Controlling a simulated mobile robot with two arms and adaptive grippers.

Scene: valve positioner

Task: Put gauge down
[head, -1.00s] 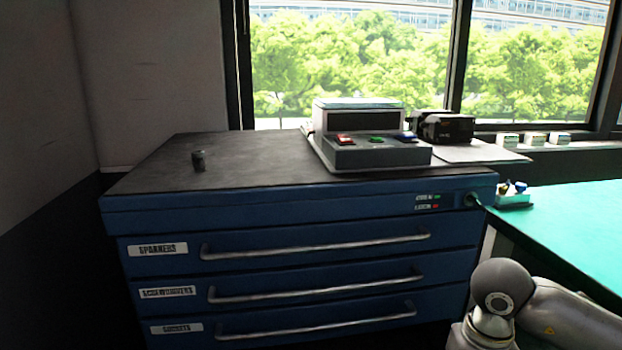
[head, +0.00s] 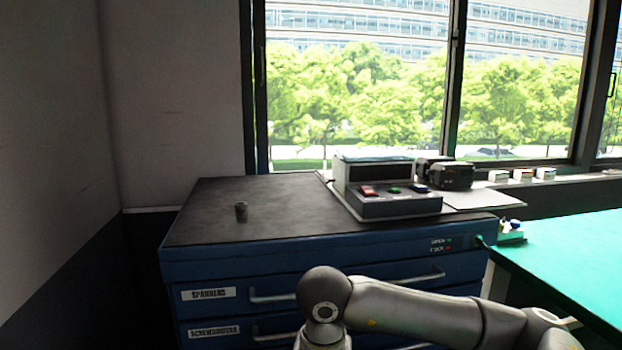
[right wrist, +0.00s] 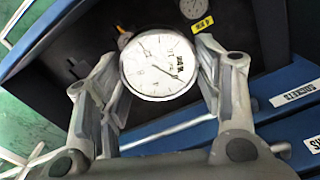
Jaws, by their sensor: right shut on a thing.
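The gauge (right wrist: 158,62) shows in the right wrist view, with a round white dial, black numbers and a needle. My right gripper (right wrist: 160,80) is shut on it, one finger on each side of the dial. The gauge's back and lower parts are hidden. In the head view part of my right arm shows in front of the blue drawer cabinet (head: 330,262), but the gripper and the gauge are out of sight there. My left gripper is in neither view.
The top's middle and front are clear. A green bench (head: 570,250) is at the right. A second dial (right wrist: 194,8) shows in the wrist view.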

